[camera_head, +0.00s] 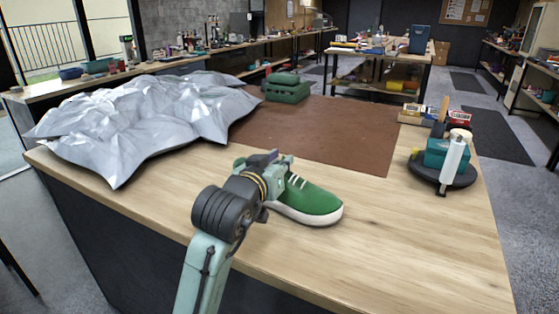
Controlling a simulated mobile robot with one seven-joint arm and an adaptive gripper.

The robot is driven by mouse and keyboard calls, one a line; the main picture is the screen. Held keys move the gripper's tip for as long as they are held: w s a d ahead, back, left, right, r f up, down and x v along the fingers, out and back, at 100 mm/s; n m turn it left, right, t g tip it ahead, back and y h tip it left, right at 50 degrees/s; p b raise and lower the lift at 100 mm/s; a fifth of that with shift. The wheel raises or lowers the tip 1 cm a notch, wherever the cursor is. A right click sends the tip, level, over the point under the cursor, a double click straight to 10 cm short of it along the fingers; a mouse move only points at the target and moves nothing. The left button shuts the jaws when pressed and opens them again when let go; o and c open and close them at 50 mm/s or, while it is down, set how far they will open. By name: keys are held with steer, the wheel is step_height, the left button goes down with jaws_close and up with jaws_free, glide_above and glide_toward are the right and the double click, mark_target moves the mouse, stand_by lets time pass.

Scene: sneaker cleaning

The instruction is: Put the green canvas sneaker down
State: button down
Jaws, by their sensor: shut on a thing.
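The green canvas sneaker (318,203) has white laces and a white sole. It is near the front middle of the wooden workbench (400,240), toe pointing right, heel partly hidden behind my gripper. My gripper (274,176) reaches in from the front and is shut on the sneaker around its collar and ankle part. The fingertips are largely hidden. The sole looks close to or on the bench top; I cannot tell whether it touches.
A brown mat (350,140) lies behind the sneaker. A crumpled silver sheet (150,120) covers the left side. A green case (287,90) sits at the back. A round dark tray (462,175) with a teal box and white bottle stands right. Bare wood lies front right.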

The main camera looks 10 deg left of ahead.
steer(key=c, duration=1.4)
jaws_free()
steer(key=shift+c, duration=0.2)
steer(key=b+v, duration=0.2)
steer(key=v, duration=1)
steer(key=shift+b, duration=0.4)
